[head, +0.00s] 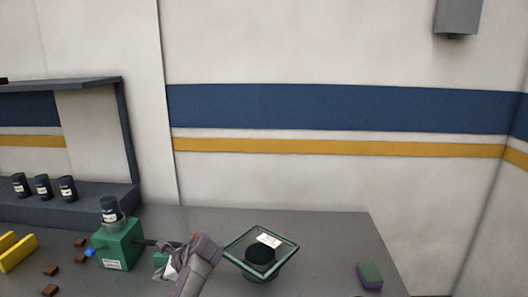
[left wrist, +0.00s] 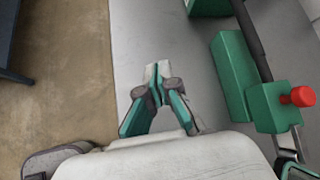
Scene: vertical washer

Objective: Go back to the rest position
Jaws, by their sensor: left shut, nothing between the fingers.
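My left gripper (left wrist: 157,82) is shut and empty in the left wrist view, over the pale grey edge of the work surface. In the head view my left arm and gripper (head: 176,268) show at the bottom, between a green machine (head: 118,244) and a green-rimmed clear tray (head: 285,243). In the left wrist view green machine parts (left wrist: 270,110) with a red knob (left wrist: 298,96) lie to the gripper's right, apart from it. My right gripper is not in view.
A dark can (head: 109,211) sits on the green machine. A black round part (head: 261,255) lies in the tray. Brown blocks (head: 50,270), yellow bars (head: 17,250) and a green-purple sponge-like block (head: 369,275) lie on the grey table (head: 335,235). Several dark cans (head: 42,187) line a shelf.

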